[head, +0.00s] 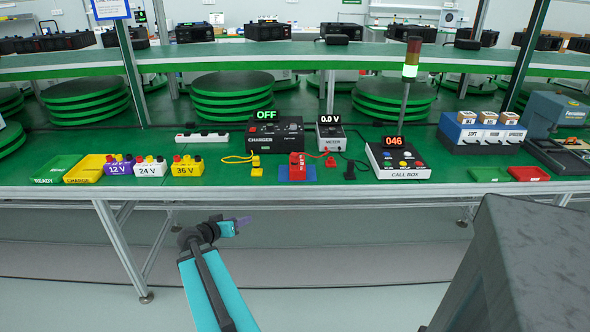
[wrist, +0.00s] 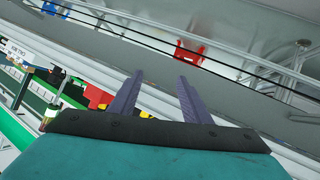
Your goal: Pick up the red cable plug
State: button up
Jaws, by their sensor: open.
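A small red cable plug (head: 331,161) stands on the green bench in the head view, in front of the meter (head: 330,135), with a red cable running to it. Just left of it, a larger red block (head: 297,167) stands on a blue pad (head: 284,174). My gripper (head: 244,221) is in front of the bench, below and left of the plug, well apart from it. Its two purple fingers (wrist: 160,78) are spread and empty in the wrist view. The plug cannot be told apart in the wrist view.
A yellow plug (head: 256,168) and a black plug (head: 350,172) stand either side. The charger (head: 275,134) is behind; the call box (head: 399,160) is right. Yellow (head: 187,167), white (head: 151,167) and purple (head: 118,166) batteries stand left. The bench's front edge (head: 330,187) lies between my gripper and these.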

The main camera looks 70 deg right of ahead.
jog(key=s+d+r+m+g+h+b, duration=0.1)
jog(key=s+d+r+m+h+b, duration=0.2)
jog(key=s+d+r, duration=0.45)
jog(key=m+g+h+b, duration=0.1)
jog(key=m+h+b, duration=0.1)
send_near(293, 158)
jog(key=d, duration=0.1)
jog(key=shift+d+f, duration=0.1)
jog(key=shift+d, duration=0.15)
jog(key=shift+d, duration=0.1)
jog(key=shift+s+d+p, duration=0.1)
jog(key=shift+s+d, duration=0.15)
jog(key=shift+d, duration=1.15)
jog(key=shift+s+d+p, duration=0.15)
jog(key=shift+s+d, duration=0.05)
jog(key=shift+d, duration=1.15)
jog(key=shift+s+d+p, duration=0.1)
jog(key=shift+s+d, duration=0.15)
jog(key=shift+d, duration=1.15)
jog(key=shift+d, duration=0.1)
jog(key=shift+s+d+f+p, duration=0.1)
jog(key=shift+s+d+p, duration=0.1)
jog(key=shift+d, duration=0.6)
jog(key=shift+s+d+r+p, duration=0.1)
jog(key=shift+d+p, duration=0.05)
jog(key=shift+d, duration=0.7)
jog(key=shift+s+d+f+p, duration=0.1)
jog(key=shift+s+d+p, duration=0.1)
jog(key=shift+d, duration=0.6)
jog(key=shift+c, duration=0.5)
